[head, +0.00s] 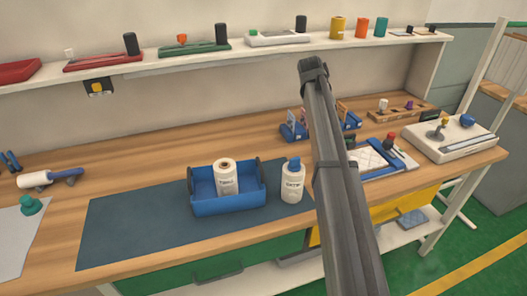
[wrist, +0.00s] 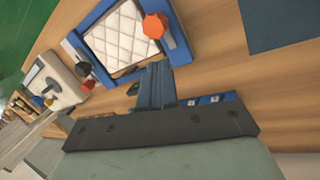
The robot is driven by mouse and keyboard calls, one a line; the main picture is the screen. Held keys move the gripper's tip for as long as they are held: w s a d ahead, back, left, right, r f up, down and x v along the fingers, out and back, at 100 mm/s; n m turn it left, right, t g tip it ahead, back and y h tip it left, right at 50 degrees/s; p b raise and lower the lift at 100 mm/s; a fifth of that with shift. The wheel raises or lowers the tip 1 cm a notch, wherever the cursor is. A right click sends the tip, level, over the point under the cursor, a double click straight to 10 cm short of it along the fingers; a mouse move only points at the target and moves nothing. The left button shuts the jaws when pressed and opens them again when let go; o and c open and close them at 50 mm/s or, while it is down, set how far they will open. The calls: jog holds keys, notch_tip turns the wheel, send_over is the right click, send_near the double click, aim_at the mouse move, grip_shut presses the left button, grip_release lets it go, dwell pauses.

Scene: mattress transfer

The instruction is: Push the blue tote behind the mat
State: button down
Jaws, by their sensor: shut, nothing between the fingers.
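The blue tote (head: 229,204) stands upright on the dark mat (head: 140,225) in the head view, close to the mat's back edge. A white roll with a brown core (head: 226,178) stands inside it. The mat also shows as a dark corner in the wrist view (wrist: 281,22). My gripper (wrist: 157,68) is shut and empty in the wrist view, over the wood near the blue-framed quilted pad (wrist: 121,40). I cannot make out its fingers in the head view, where my arm crosses the picture right of the tote. The tote is not in the wrist view.
A white bottle with a blue cap (head: 292,182) stands close to the tote's right. Small blue holders (head: 294,132) stand farther back. A shelf (head: 215,46) with several items runs above the bench. The wood behind the tote (head: 200,150) is clear.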

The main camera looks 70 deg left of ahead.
jog(key=s+a+f+n+g, duration=0.15)
jog(key=s+a, duration=0.35)
jog(key=s, duration=0.7)
jog(key=s+a+n+g, duration=0.2)
jog(key=s+a+n, duration=0.15)
jog(key=s, duration=0.85)
send_near(259, 161)
jog(key=shift+m, duration=0.4)
jog(key=f, duration=0.2)
jog(key=d+f, duration=0.1)
jog(key=f, duration=0.2)
jog(key=shift+d+f, duration=0.35)
jog(key=shift+a+f, duration=0.25)
jog(key=shift+f, duration=0.2)
jog(key=shift+s+f, duration=0.1)
jog(key=shift+f, duration=0.25)
